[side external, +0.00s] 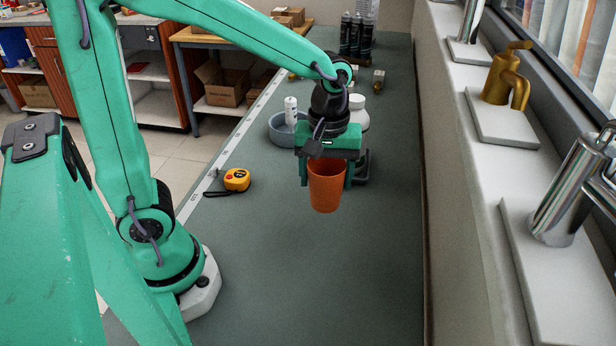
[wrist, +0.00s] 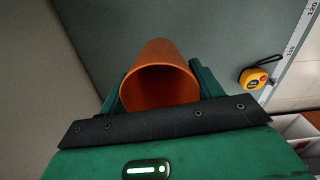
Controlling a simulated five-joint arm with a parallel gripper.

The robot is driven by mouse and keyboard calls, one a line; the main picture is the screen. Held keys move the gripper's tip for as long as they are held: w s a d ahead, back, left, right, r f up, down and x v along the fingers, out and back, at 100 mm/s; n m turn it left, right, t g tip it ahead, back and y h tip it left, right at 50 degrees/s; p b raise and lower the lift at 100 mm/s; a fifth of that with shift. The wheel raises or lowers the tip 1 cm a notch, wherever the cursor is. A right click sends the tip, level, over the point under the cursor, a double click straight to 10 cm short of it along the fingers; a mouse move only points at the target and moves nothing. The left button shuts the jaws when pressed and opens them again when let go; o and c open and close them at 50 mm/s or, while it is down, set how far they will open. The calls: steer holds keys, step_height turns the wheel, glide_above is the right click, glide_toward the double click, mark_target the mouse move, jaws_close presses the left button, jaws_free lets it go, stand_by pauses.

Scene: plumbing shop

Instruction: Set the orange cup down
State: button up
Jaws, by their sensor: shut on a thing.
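The orange cup (side external: 326,186) is held upright in my gripper (side external: 327,172) in the side view, with a finger on each side of it. The cup appears to be above the grey-green bench top (side external: 300,270), though the gap under it is hard to judge. In the wrist view the cup (wrist: 158,77) shows its open mouth, and it looks empty. My gripper (wrist: 160,90) is shut on it there too, with green fingers at its left and right.
A yellow tape measure (side external: 237,180) lies left of the cup near a ruler strip. Behind the gripper stand a grey bowl (side external: 282,132), a white bottle (side external: 358,112) and dark canisters (side external: 356,36). A wall ledge with taps (side external: 508,75) bounds the right. The near bench is clear.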

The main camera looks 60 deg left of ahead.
steer(key=w+d+m, duration=0.1)
steer(key=w+d, duration=0.9)
steer(key=w+a+f, duration=0.6)
steer(key=a+f, duration=0.1)
steer(key=a, duration=0.2)
steer(key=shift+w+a+f, duration=0.15)
steer(key=shift+w+a, duration=0.05)
steer(key=shift+w, duration=0.1)
steer(key=shift+f, duration=2)
steer(key=shift+f, duration=0.15)
steer(key=o, duration=1)
